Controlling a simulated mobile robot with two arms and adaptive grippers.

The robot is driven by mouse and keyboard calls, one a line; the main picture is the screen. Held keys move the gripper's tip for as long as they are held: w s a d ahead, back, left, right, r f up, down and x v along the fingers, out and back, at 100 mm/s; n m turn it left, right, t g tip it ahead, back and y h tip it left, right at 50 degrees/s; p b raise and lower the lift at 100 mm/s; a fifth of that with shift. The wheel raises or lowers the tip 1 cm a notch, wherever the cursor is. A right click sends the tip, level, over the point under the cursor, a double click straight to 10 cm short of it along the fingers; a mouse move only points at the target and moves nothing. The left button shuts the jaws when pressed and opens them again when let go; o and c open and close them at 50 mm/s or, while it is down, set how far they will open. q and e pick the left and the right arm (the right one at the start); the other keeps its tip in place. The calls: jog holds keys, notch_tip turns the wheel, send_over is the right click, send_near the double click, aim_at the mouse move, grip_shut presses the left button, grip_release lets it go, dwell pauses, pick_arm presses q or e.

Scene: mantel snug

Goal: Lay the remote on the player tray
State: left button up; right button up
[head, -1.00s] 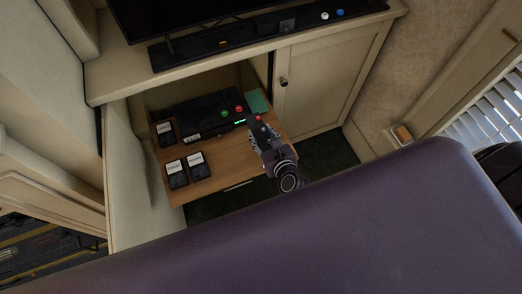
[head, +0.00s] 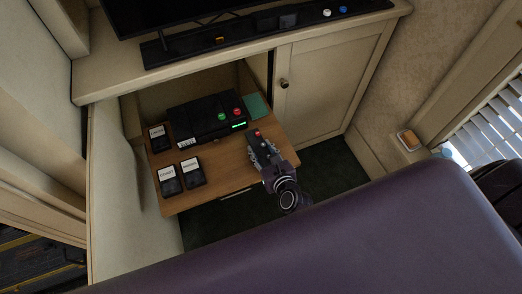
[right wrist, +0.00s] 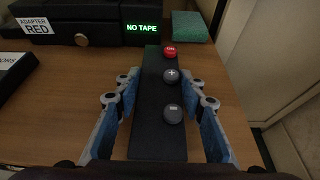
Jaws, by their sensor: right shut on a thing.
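The remote (right wrist: 158,125) is a slim black bar with a red ON button and grey plus and minus buttons. My right gripper (right wrist: 168,103) is shut on it, one blue-grey finger along each side. In the head view my right gripper (head: 263,150) is over the right part of the wooden player tray (head: 225,180). The remote's far end with the red button (head: 257,133) shows past the fingers. It points toward the player. I cannot tell whether the remote touches the tray. My left gripper is not in view.
The black player (head: 205,117) stands at the tray's back, its display reading NO TAPE. A green block (head: 257,106) is at its right. Several labelled black cassettes (head: 193,172) lie at the left. Bare wood lies between. A purple padded surface (head: 300,240) fills the foreground.

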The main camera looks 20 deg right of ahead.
jog(key=shift+f, duration=0.2)
jog(key=o, duration=1.2)
jog(key=shift+r, duration=0.2)
jog(key=shift+s+r, duration=0.1)
jog(key=shift+s, duration=0.1)
jog(key=v, duration=1.1)
jog(key=shift+s+r, duration=0.1)
jog(key=shift+s, duration=0.2)
